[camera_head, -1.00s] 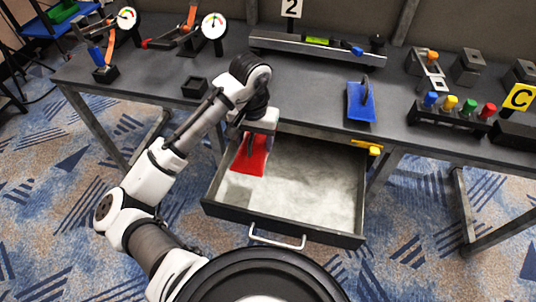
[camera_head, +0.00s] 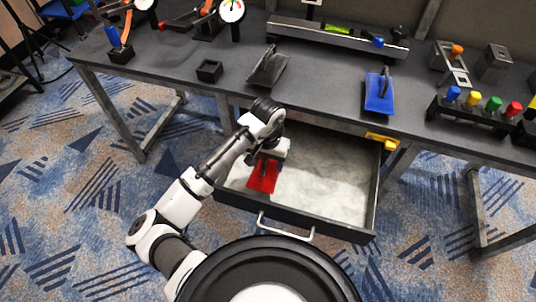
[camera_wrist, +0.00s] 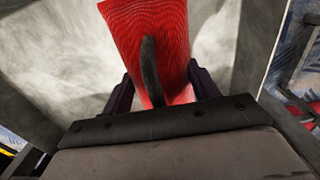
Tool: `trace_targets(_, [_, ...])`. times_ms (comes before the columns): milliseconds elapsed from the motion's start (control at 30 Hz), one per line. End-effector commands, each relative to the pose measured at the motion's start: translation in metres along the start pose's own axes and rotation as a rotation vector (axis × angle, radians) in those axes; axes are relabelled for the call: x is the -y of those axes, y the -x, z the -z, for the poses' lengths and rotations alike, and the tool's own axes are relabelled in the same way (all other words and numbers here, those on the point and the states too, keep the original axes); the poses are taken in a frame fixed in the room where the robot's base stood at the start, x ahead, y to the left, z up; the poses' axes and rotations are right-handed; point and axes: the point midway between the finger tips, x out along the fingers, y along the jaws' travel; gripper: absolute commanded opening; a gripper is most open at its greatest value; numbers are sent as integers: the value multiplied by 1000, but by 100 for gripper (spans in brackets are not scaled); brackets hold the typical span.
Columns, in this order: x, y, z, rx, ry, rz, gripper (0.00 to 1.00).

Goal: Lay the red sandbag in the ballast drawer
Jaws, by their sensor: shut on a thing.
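The red sandbag (camera_head: 263,176) is in the left part of the open ballast drawer (camera_head: 335,178), below my gripper (camera_head: 268,158). In the wrist view the red sandbag (camera_wrist: 165,35) has a dark strap handle. My gripper (camera_wrist: 158,95) is shut on the sandbag at that handle, its fingers on either side. The drawer's pale, mottled floor (camera_wrist: 60,60) shows around the bag. I cannot tell whether the bag touches the floor.
The drawer's front has a pale handle (camera_head: 287,227). A yellow piece (camera_head: 382,141) sits at its right back corner. On the bench above stand a blue bag (camera_head: 379,92), a grey bag (camera_head: 268,67) and a rack of coloured knobs (camera_head: 480,112). The drawer's right side is empty.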

Motion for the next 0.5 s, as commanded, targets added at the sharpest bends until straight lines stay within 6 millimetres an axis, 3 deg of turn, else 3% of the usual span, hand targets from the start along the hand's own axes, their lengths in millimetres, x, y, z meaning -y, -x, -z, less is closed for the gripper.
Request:
trace_targets(167, [0,-14,1,-4,-1,1,0])
trace_targets(500, [0,-16,1,-4,-1,0,0])
